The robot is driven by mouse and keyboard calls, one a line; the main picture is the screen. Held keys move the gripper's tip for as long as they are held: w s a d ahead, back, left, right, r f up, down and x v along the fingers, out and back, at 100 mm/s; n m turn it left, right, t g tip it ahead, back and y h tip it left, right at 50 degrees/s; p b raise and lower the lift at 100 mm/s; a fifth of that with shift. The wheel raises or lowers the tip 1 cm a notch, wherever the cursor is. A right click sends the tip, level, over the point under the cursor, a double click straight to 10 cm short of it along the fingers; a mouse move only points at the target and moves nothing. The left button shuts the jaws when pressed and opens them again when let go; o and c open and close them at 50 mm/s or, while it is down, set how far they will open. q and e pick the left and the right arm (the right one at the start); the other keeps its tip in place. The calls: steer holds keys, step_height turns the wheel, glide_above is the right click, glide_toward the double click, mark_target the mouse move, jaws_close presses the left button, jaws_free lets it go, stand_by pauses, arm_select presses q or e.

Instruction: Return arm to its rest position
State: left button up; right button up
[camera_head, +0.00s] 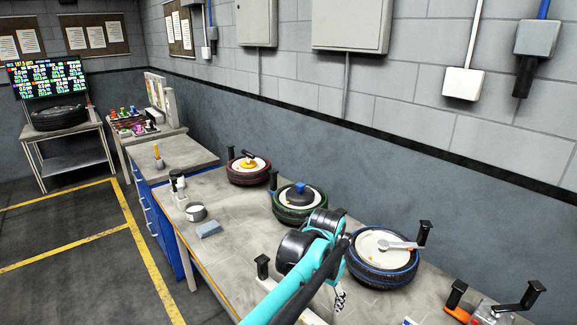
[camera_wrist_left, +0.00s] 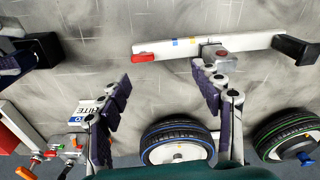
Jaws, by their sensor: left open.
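My left arm comes up from the bottom of the head view, teal with a dark wrist, over the workbench. My left gripper (camera_wrist_left: 163,92) is open in the left wrist view. Its two dark-padded fingers are spread wide, with nothing between them. In the head view only a small part of this gripper (camera_head: 340,298) shows beside the forearm, close to the bench. My right gripper is not in view.
Red-striped (camera_head: 249,170), green-striped (camera_head: 296,204) and blue-striped (camera_head: 382,260) tyres lie along the wall side of the bench (camera_head: 225,250). A white bar with a red end (camera_wrist_left: 175,50) lies near the fingers. A grey block (camera_head: 208,229) is left of the arm.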

arm_select(q)
steer(key=s+a+n+t+b, duration=0.1)
steer(key=s+a+n, duration=0.1)
steer(key=s+a, duration=0.35)
steer(key=s+a+n+t, duration=0.2)
steer(key=a, duration=0.7)
steer(key=s+a+n+t+b, duration=0.1)
steer(key=s+a+n, duration=0.1)
steer(key=s+a, duration=0.35)
steer(key=s+a+f+n+t, duration=0.1)
steer(key=s+a+f, duration=0.1)
steer(key=a, duration=0.2)
steer(key=s+a+f+n+t+b, duration=0.1)
steer(key=s+a+f, duration=0.1)
steer(key=a, duration=0.2)
steer(key=shift+s+f, duration=0.25)
steer(key=shift+f, duration=0.05)
